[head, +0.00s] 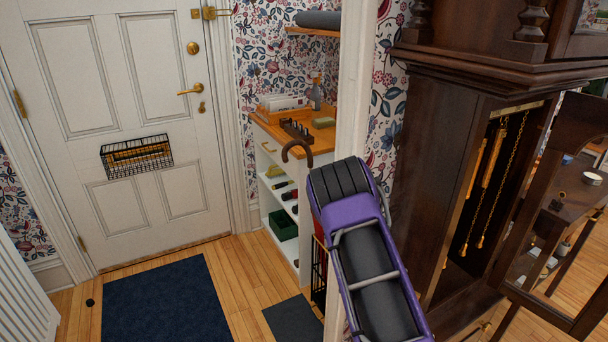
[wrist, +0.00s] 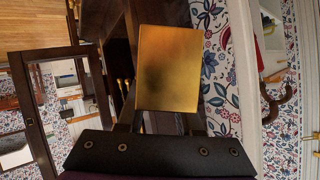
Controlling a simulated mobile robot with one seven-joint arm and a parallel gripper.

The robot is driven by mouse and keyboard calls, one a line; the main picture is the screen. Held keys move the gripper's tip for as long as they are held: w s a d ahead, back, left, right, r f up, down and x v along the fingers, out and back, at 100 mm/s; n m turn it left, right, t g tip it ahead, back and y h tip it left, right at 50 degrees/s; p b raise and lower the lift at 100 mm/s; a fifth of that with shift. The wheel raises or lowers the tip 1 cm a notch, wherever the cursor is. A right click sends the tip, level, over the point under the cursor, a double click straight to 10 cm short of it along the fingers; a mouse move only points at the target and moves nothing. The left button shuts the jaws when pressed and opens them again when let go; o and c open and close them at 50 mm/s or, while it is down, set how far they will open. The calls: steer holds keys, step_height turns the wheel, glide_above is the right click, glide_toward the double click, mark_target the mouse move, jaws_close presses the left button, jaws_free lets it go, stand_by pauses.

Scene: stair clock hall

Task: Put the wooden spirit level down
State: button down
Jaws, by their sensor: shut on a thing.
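My gripper (wrist: 160,122) shows in the wrist view, its dark fingers on either side of a held piece. It is shut on what appears to be the wooden spirit level (wrist: 168,68). Only a flat, brass-coloured rectangular face of the level shows, pointing at the camera. Its wooden length is hidden behind that face. In the head view my purple and black arm fills the lower middle, and neither the gripper nor the level shows there. I cannot see any surface touching the level.
A dark longcase clock (head: 435,150) stands close to the right of my arm, its glazed door (head: 556,290) open. A white post (head: 352,80) is just left. Behind is a wooden-topped shelf unit (head: 322,138) with items on it. Floor and a blue mat (head: 165,305) lie left.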

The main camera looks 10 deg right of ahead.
steer(key=w+a+r+n+y+p, duration=0.2)
steer(key=w+a+r+y, duration=0.1)
steer(key=w+a+r, duration=0.3)
steer(key=w+a+r+n+t+y+p, duration=0.1)
steer(key=w+a+r+n+y+p, duration=0.1)
steer(key=w+a+r, duration=0.4)
steer(key=a+r+n+y, duration=0.1)
steer(key=a+r, duration=0.3)
steer(key=r, duration=0.1)
steer(key=shift+n+t, duration=0.3)
steer(key=shift+a, duration=0.2)
